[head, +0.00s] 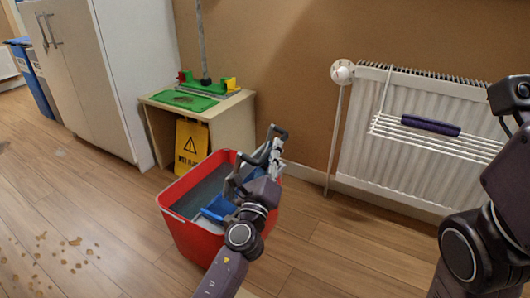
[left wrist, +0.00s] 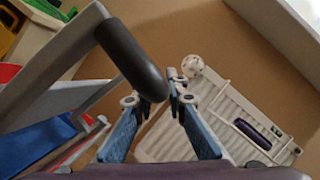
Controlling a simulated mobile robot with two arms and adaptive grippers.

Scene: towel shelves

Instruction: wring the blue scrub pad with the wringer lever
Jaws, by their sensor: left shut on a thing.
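The red mop bucket (head: 188,228) stands on the floor with a grey wringer in it. A blue piece (head: 217,208), which looks like the scrub pad, lies in the wringer; it also shows in the left wrist view (left wrist: 45,147). The wringer lever (head: 277,132) rises at the bucket's right side, with a thick dark grip (left wrist: 130,58).
A low wooden cabinet (head: 233,130) with a green mat (head: 185,101) and a yellow wet-floor sign (head: 191,143) stands behind the bucket. A radiator (head: 365,135) with a drying rack and purple cloth (head: 430,125) is at right. The floor on the left is open, with brown spots.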

